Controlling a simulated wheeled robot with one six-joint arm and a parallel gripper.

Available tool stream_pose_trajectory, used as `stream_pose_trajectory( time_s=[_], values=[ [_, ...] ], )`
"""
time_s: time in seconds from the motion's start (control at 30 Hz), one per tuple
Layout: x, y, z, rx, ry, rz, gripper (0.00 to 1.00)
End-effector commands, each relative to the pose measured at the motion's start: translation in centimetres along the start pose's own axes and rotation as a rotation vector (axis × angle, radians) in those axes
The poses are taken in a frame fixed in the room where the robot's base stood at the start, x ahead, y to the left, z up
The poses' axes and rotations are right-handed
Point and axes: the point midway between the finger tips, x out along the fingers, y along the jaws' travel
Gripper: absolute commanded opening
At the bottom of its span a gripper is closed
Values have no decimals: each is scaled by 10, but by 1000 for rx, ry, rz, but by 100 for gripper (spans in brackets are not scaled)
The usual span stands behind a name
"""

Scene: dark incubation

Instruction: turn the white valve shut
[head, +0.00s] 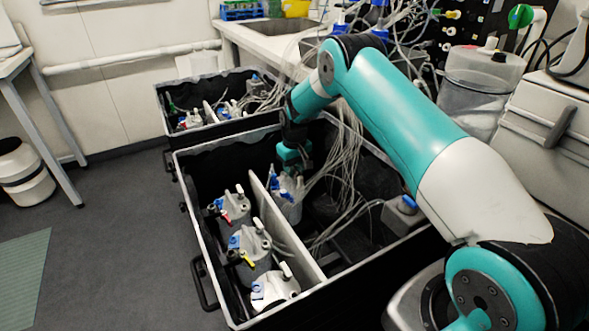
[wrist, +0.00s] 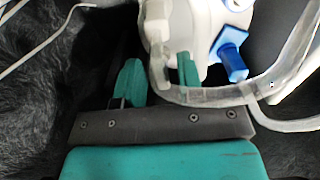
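My gripper (head: 292,155) reaches down into the large black crate, at the vessel (head: 288,205) with blue fittings beside the divider. In the wrist view the two teal fingers of my gripper (wrist: 159,63) stand apart. A narrow whitish fitting (wrist: 157,35), possibly the white valve, shows between and beyond the fingertips; I cannot tell whether they touch it. The pale vessel top (wrist: 200,20) lies just right of it, with a blue fitting (wrist: 232,62). A clear tube (wrist: 215,95) crosses in front of the right finger and partly hides it.
Several grey vessels (head: 250,242) with red, yellow and white fittings stand in the crate's (head: 215,290) left compartment. A divider (head: 285,235) and a bundle of thin tubes (head: 345,170) are close to my arm. A second crate (head: 160,95) stands behind.

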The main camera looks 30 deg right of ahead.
Motion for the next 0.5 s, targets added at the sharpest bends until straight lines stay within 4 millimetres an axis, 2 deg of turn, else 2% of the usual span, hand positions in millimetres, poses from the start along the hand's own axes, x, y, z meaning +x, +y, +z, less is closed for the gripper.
stream_pose_trajectory(
  time_s=[0.33, 0.5],
  values=[
    [-2, 0, 0, -1, -1, 0, 39],
    [-25, 0, 0, -1, 1, 0, 39]
  ],
)
